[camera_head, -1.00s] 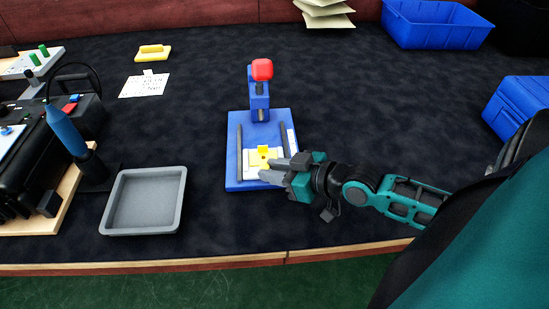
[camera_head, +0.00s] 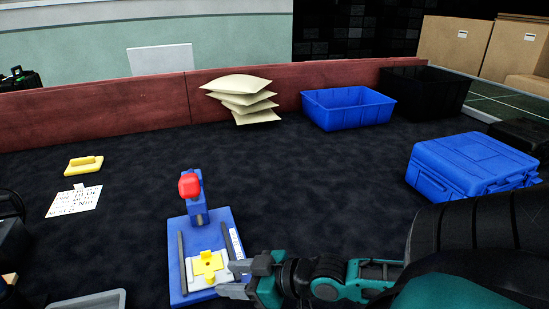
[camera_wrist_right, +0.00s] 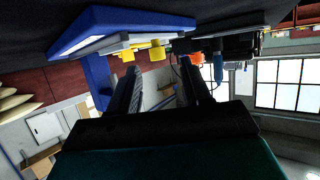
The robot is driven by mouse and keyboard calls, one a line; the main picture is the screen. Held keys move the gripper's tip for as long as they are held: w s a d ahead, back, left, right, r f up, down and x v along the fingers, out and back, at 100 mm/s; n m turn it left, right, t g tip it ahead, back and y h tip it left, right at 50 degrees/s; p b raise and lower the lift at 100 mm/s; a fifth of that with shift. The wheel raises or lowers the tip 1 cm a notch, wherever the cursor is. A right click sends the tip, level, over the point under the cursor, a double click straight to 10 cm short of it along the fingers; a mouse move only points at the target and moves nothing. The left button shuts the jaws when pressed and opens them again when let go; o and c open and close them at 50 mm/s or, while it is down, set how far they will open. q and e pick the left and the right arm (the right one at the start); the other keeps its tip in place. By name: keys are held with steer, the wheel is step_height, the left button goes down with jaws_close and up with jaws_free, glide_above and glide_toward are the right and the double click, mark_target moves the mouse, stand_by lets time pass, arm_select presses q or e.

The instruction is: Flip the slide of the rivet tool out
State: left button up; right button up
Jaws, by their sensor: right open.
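The rivet tool has a flat blue base (camera_head: 182,290), a blue post and a red knob (camera_head: 189,185). Its pale slide (camera_head: 198,281) carries a yellow cross-shaped piece (camera_head: 207,265) and lies on the front half of the base between two dark rails. My right gripper (camera_head: 238,278) is open at the slide's right front side, its fingers overlapping the slide's edge; contact is unclear. In the right wrist view the picture is upside down: the open jaws (camera_wrist_right: 161,66) point toward yellow parts (camera_wrist_right: 157,50) beside the blue base (camera_wrist_right: 125,22). My left gripper is out of view.
A grey tray (camera_head: 88,301) is at the lower left. Stacked bags (camera_head: 243,100), a blue bin (camera_head: 348,108) and a blue case (camera_head: 472,167) stand behind and right. The dark table between is clear.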

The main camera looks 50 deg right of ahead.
arm_select(q)
steer(key=p, duration=0.1)
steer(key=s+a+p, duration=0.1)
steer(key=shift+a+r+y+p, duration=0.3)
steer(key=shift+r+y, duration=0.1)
arm_select(e)
steer(key=v, duration=0.9)
steer(key=shift+s, duration=0.2)
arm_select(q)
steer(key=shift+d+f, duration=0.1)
